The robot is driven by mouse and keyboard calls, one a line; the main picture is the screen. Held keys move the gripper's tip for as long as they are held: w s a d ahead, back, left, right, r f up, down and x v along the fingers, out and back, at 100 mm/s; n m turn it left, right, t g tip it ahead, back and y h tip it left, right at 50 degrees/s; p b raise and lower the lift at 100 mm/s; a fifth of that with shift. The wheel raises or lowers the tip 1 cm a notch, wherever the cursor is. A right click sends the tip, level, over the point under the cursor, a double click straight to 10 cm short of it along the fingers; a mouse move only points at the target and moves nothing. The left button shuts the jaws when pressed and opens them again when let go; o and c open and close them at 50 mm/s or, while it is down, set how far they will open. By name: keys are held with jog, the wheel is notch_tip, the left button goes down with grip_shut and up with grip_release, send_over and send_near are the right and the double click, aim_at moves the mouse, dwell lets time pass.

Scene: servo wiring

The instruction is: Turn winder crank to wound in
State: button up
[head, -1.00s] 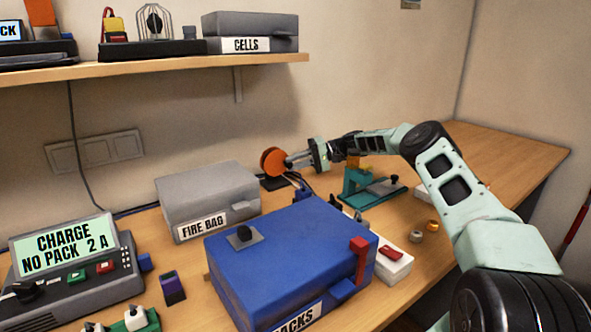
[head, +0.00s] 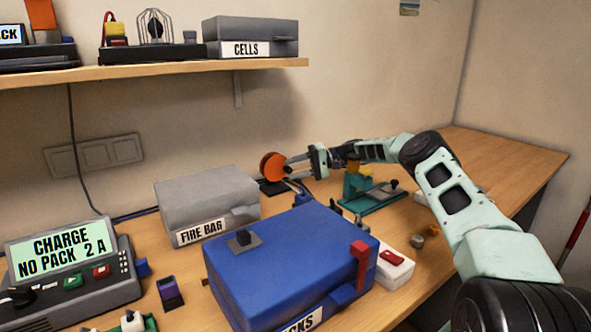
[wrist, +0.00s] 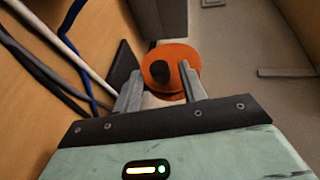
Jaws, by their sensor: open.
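The winder shows an orange disc (head: 272,166) on a dark base (head: 270,187) at the back of the bench, beside the grey fire bag box. In the wrist view the orange disc (wrist: 176,66) lies just beyond the fingertips, with a dark round knob (wrist: 160,72) on its face. My gripper (head: 287,168) reaches in from the right, close to the disc. In the wrist view my gripper (wrist: 160,92) is open, its two grey fingers on either side of the knob's line. I cannot tell whether the fingers touch the disc. The winder's lower part is partly hidden.
A grey box marked FIRE BAG (head: 207,205) and a blue box (head: 290,262) stand in front and left. A teal stand (head: 372,192) sits under my arm. Cables (wrist: 75,55) run beside the winder. The bench at far right is clear.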

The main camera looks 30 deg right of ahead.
notch_tip(320, 180, up, 10)
jog(key=b, duration=0.1)
dwell(0.4)
